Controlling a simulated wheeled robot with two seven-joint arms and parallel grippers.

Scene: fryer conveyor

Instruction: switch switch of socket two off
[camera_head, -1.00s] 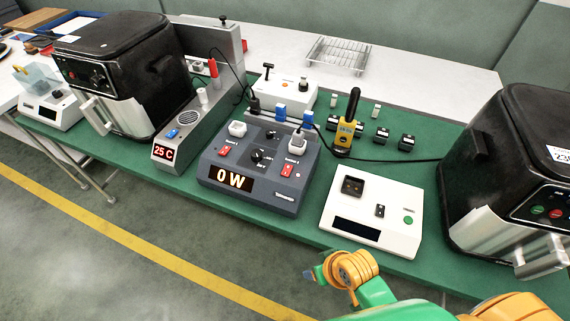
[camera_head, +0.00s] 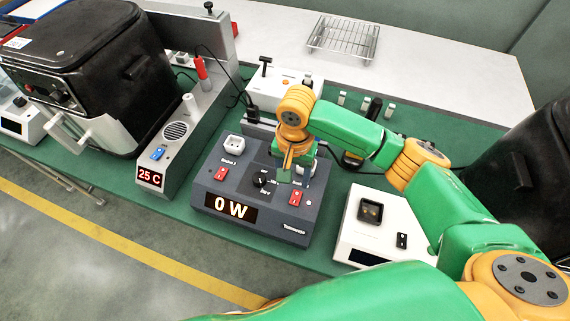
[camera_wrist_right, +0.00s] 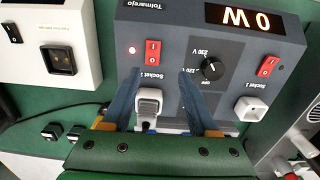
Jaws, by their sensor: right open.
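The dark grey power box (camera_head: 235,180) shows "0 W". The red switch of socket two (camera_head: 295,197) is on its right side. My right gripper (camera_head: 287,172) hangs over the box, close to socket two. Its fingers (camera_wrist_right: 158,78) are apart and empty, with the plug seen between them and the switch just beyond the tips. My left gripper is not in view.
The black knob (camera_wrist_right: 212,68) and the red switch of socket one (camera_head: 221,173) are on the same box. A white device (camera_head: 360,225) stands to the right, partly under my arm.

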